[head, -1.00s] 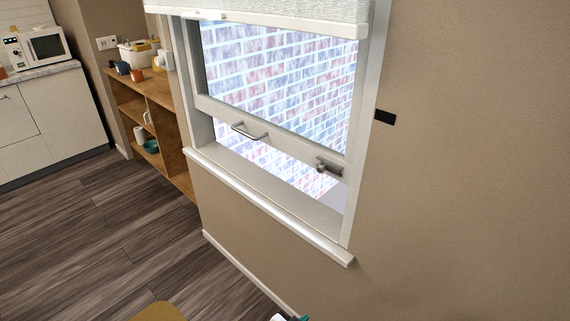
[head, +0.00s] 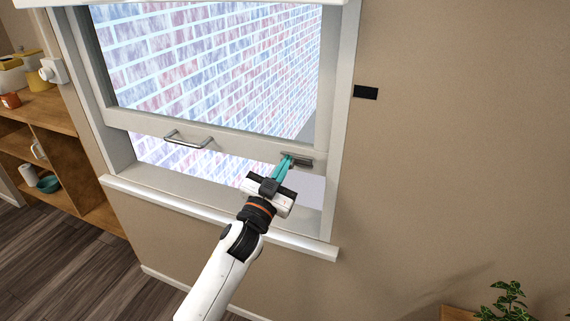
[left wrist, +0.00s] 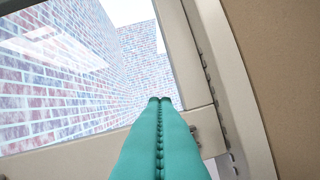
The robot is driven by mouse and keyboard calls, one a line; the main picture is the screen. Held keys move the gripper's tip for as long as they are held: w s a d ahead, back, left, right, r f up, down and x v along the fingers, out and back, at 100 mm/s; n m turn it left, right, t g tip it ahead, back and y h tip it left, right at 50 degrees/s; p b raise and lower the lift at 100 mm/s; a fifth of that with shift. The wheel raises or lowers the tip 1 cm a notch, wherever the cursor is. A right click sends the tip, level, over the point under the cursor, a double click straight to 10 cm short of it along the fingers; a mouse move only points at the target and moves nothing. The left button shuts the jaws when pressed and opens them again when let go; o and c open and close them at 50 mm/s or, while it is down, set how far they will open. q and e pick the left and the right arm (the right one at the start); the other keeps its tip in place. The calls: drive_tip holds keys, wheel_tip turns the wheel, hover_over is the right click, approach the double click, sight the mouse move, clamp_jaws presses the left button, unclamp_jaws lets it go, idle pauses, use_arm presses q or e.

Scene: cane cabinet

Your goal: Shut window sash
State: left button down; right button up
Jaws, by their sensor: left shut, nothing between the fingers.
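The window sash (head: 215,132) is raised, with an open gap between its bottom rail and the sill (head: 215,215). A metal bar handle (head: 188,141) is on the left of the rail, and a metal latch (head: 300,161) is on its right. My left gripper (head: 287,160) is shut and empty, its teal fingertips at the latch and partly covering it. I cannot tell whether they touch. In the left wrist view the shut teal fingers (left wrist: 160,103) point up in front of the sash rail (left wrist: 85,155), with part of the latch (left wrist: 194,138) to their right. My right gripper is not in view.
A wooden shelf (head: 60,155) with cups and bowls stands left of the window. A blind hangs at the window's top. A black plate (head: 366,92) is on the wall at right, and a plant (head: 505,300) is at bottom right.

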use_arm(q)
drive_tip(key=w+f, duration=0.1)
drive_tip(key=w, duration=0.1)
drive_tip(key=w+f, duration=0.1)
drive_tip(key=w, duration=0.1)
drive_tip(key=shift+d+f, duration=0.3)
drive_tip(key=shift+f, duration=0.05)
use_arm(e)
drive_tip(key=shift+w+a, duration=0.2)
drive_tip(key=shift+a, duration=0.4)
